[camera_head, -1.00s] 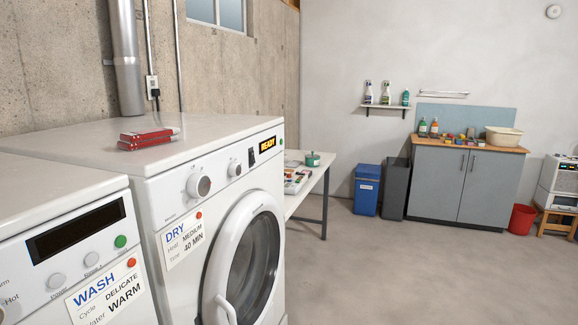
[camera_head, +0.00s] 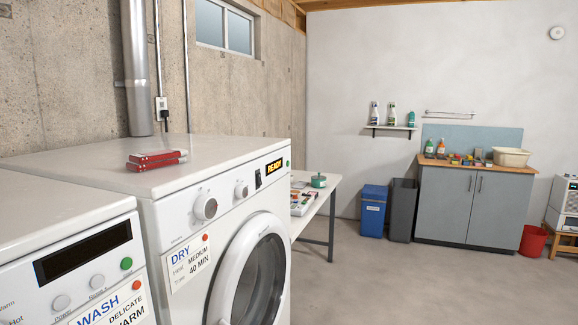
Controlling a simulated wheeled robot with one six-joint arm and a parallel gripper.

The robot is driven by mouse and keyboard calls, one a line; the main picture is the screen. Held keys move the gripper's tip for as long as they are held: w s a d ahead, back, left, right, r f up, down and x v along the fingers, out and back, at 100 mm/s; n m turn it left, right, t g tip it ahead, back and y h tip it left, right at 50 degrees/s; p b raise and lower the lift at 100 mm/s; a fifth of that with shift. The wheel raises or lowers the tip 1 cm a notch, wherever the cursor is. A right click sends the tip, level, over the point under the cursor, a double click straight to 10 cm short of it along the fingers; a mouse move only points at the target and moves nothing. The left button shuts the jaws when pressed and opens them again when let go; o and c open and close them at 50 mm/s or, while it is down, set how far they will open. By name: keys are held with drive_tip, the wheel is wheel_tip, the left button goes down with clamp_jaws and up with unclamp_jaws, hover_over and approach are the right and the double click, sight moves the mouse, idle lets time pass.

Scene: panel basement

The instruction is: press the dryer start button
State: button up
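The white dryer (camera_head: 180,235) stands at centre left with its round glass door (camera_head: 262,285) shut. Its front panel has two round knobs, one larger (camera_head: 205,207) and one smaller (camera_head: 241,190), then a dark rocker-like switch (camera_head: 258,179). A small green button (camera_head: 289,163) shows at the panel's far right edge, seen at a steep angle. My gripper is not in view.
The washer (camera_head: 60,235) stands left of the dryer, with its own green button (camera_head: 126,263). Red boxes (camera_head: 156,160) lie on the dryer top. A white table (camera_head: 325,200) stands beyond the dryer. The floor (camera_head: 390,285) at right is clear up to the grey cabinet (camera_head: 470,205).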

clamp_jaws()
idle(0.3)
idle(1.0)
